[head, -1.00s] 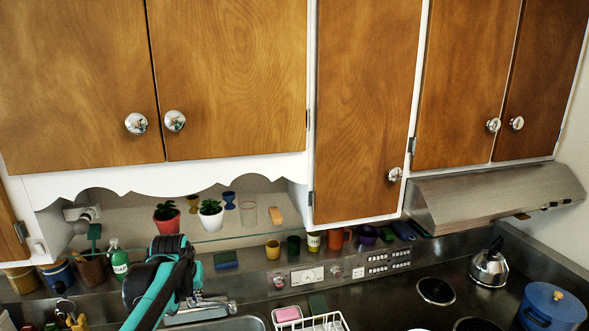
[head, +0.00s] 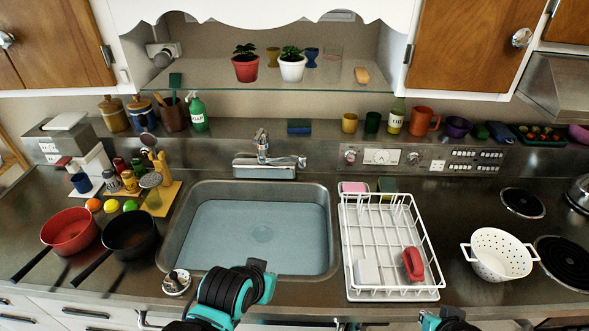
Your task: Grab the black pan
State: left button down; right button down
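The black pan (head: 130,234) sits upright on the counter at the left in the head view, left of the sink. Its dark handle points down and left toward the counter's front edge. A red pan (head: 70,231) stands close beside it on the left, its handle pointing the same way. Black and teal links of my arms show at the bottom edge, in front of the sink and below the dish rack. Neither of my grippers is in view. Nothing is touching the black pan's handle.
The sink (head: 190,205) lies right of the black pan. Fruit and a yellow board (head: 168,196) with utensils are behind it. A white dish rack (head: 393,292) and colander (head: 500,254) are farther right.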

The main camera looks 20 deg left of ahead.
aim_at(131, 236)
jog(key=l+u, duration=0.15)
jog(key=u, duration=1.85)
jog(key=i+j+z, duration=0.1)
jog(key=j, duration=0.2)
jog(key=i+j, duration=0.2)
jog(key=i+j+z, duration=0.15)
jog(key=j, duration=0.3)
jog(key=i+j, duration=0.15)
jog(key=j, duration=0.15)
jog(key=i+j+z, duration=0.15)
jog(key=j, duration=0.2)
